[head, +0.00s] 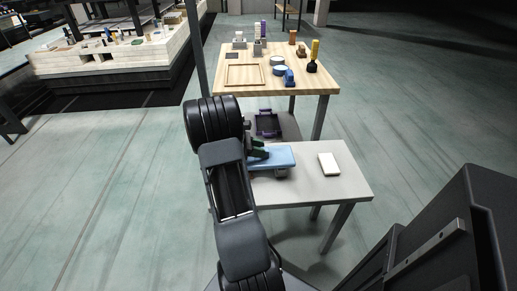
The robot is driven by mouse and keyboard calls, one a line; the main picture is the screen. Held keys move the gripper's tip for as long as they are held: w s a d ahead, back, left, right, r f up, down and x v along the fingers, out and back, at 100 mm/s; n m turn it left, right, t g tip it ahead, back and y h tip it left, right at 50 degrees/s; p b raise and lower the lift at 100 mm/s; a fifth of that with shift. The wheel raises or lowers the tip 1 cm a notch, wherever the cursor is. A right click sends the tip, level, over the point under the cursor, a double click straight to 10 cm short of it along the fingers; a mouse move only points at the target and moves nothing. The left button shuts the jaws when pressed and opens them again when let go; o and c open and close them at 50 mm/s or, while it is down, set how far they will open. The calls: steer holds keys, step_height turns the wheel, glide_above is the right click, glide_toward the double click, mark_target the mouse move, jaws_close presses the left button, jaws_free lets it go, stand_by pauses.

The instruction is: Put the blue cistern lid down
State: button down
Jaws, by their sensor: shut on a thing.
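The blue cistern lid (280,157) is a flat light-blue slab over the left part of the grey table, in the head view. My gripper (260,152) is at the lid's left end, shut on it. My arm comes from the bottom of the view and hides the table's left end. I cannot tell whether the lid touches the table top or hangs just above it. Something darker shows under the lid's lower edge. The grey table (333,186) has bare room around its front and right side.
A white block (329,163) lies on the table right of the lid. Behind stands a wooden table (315,81) with bottles, tins, brushes and a wooden frame (244,75). A dark tray (267,123) sits low between the tables. A kiln car (130,64) is at the upper left.

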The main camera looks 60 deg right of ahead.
steer(key=shift+f, duration=0.4)
steer(key=c, duration=0.8)
jaws_free()
steer(key=shift+r, duration=0.5)
steer(key=p+v, duration=0.2)
steer(key=v, duration=1)
steer(key=s+a+r+m+t+y, duration=0.1)
steer(key=a+t, duration=0.3)
steer(key=a, duration=0.6)
steer(key=s+a+r+m+t+y, duration=0.2)
steer(key=s+a+m+t+y, duration=0.1)
steer(key=a, duration=0.8)
steer(key=s+a+r+m+t+y, duration=0.1)
steer(key=a+m+t+y, duration=0.2)
steer(key=a+t, duration=0.3)
steer(key=shift+s+a+r+m+t+y, duration=0.1)
steer(key=shift+s+a+t+y, duration=0.05)
steer(key=shift+a, duration=0.65)
steer(key=shift+s+a+r+m+t+y, duration=0.1)
steer(key=shift+a+y, duration=0.1)
steer(key=shift+a, duration=0.55)
steer(key=shift+s+a+r+m+t+y, duration=0.1)
steer(key=shift+s+a+t+y, duration=0.05)
steer(key=shift+a, duration=0.65)
